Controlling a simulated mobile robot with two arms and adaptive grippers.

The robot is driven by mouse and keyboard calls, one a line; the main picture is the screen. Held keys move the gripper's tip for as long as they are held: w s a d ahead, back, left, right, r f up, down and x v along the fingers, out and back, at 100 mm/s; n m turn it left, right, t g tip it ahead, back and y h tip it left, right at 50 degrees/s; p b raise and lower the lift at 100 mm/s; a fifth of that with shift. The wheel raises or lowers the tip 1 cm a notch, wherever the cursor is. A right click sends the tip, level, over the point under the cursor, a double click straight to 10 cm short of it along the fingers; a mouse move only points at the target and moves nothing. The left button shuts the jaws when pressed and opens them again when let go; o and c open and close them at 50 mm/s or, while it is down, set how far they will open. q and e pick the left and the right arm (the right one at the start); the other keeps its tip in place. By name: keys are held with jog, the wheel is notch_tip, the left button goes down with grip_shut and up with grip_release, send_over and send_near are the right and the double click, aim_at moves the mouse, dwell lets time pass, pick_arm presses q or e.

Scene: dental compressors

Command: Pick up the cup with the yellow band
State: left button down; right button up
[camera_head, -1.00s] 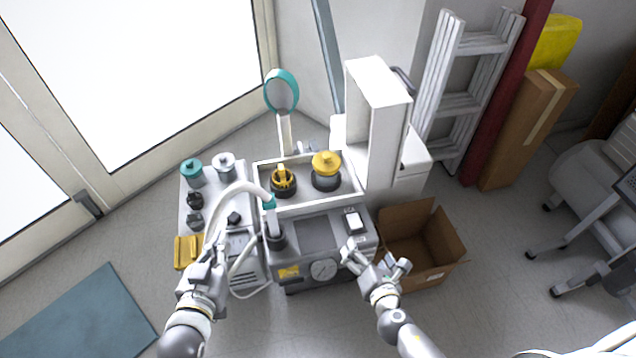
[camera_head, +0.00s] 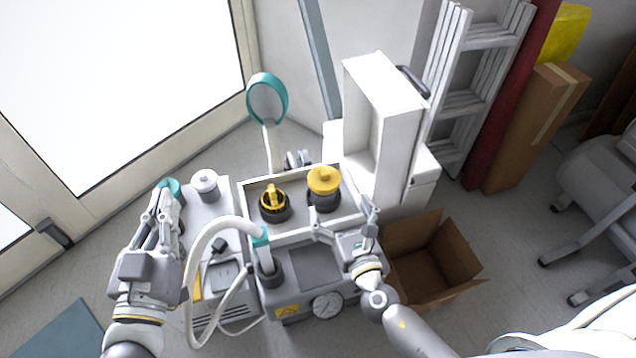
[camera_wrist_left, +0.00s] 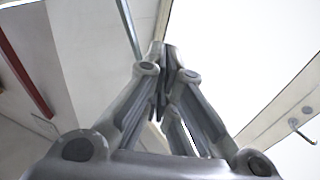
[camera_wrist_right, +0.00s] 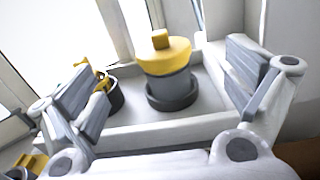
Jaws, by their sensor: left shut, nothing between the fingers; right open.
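A grey cup with a broad yellow band and yellow knob (camera_head: 323,183) stands upright in a dark ring at the right of the white tray (camera_head: 300,231). It also shows in the right wrist view (camera_wrist_right: 165,62). A dark, round piece with a yellow frame on top (camera_head: 274,203) stands to its left. My right gripper (camera_head: 345,217) is open and empty at the tray's front edge. In the right wrist view the cup appears between its spread fingers, ahead of them and untouched. My left gripper (camera_head: 167,195) is shut and empty at the left, over the side unit, partly hiding a teal-topped piece (camera_head: 170,187).
A pale hose (camera_head: 205,245) with a teal collar arches between my arms. A white open box (camera_head: 385,125) stands right of the tray. A round teal-rimmed mirror (camera_head: 267,100) rises behind. A cardboard box (camera_head: 430,265) sits on the floor at right. A white-topped piece (camera_head: 205,185) stands at left.

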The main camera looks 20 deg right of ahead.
aim_at(326, 175)
jog(key=w, duration=0.6)
jog(key=shift+w+a+r, duration=0.1)
jog(key=shift+w+r, duration=0.15)
jog(key=shift+r, duration=0.05)
jog(key=w, duration=0.4)
jog(key=shift+w, duration=0.2)
jog(key=c, duration=1.6)
jog(key=shift+r, duration=0.1)
jog(key=shift+c, duration=1)
